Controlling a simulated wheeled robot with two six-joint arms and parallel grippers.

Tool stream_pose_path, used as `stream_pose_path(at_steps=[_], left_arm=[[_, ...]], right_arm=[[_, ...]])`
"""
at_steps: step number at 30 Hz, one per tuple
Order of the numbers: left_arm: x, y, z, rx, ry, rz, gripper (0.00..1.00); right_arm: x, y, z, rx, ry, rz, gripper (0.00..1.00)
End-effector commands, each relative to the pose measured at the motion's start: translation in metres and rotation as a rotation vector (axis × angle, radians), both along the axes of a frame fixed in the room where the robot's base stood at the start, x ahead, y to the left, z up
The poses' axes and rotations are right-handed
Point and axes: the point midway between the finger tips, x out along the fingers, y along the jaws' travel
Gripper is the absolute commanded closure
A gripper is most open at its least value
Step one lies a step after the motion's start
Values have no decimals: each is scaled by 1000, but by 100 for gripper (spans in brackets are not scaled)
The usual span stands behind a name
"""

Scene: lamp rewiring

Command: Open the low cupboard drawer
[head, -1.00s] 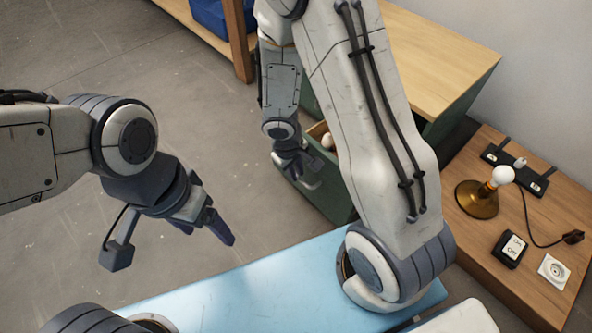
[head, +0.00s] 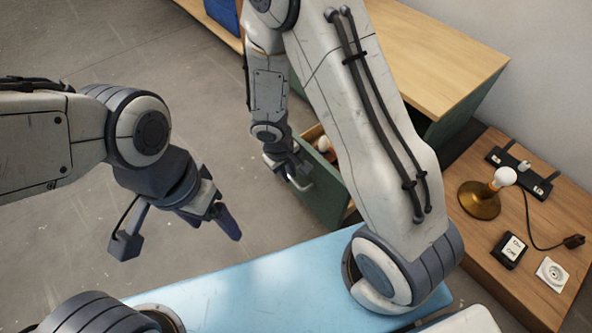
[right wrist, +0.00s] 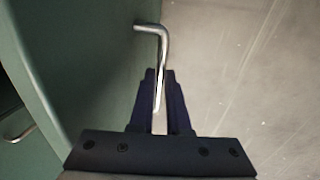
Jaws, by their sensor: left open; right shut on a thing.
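The low cupboard (head: 440,60) has a wooden top and green sides. Its drawer (head: 325,190) stands pulled out, with a green front, and a pale rounded thing (head: 323,144) shows inside. My right gripper (head: 298,178) is at the drawer front. In the right wrist view the right gripper (right wrist: 160,100) is shut on the drawer's metal bar handle (right wrist: 152,30), which stands out from the green front (right wrist: 85,60). My left gripper (head: 222,215) is open and empty over the floor, left of the drawer. My right arm hides part of the drawer and cupboard.
A wooden side table (head: 520,240) at the right bears a lamp base with a bulb (head: 482,196), a power strip (head: 520,172), a switch (head: 510,250) and a socket (head: 552,272). Blue surface (head: 260,285) lies in front. Floor left of the drawer is clear.

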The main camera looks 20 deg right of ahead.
Motion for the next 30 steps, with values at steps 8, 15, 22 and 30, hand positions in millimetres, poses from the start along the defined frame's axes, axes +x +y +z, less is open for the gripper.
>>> stream_pose_path(at_steps=[8, 15, 22, 30], left_arm=[[0, 0, 0, 0, 0, 0, 22], [0, 0, 0, 0, 0, 0, 22], [0, 0, 5, 0, 0, 0, 22], [0, 0, 41, 0, 0, 0, 22]], right_arm=[[0, 4, 0, -3, 3, 4, 100], [0, 4, 0, -3, 2, 5, 55], [0, 4, 5, -3, 2, 4, 55], [-3, 11, 50, -3, 2, 5, 55]])
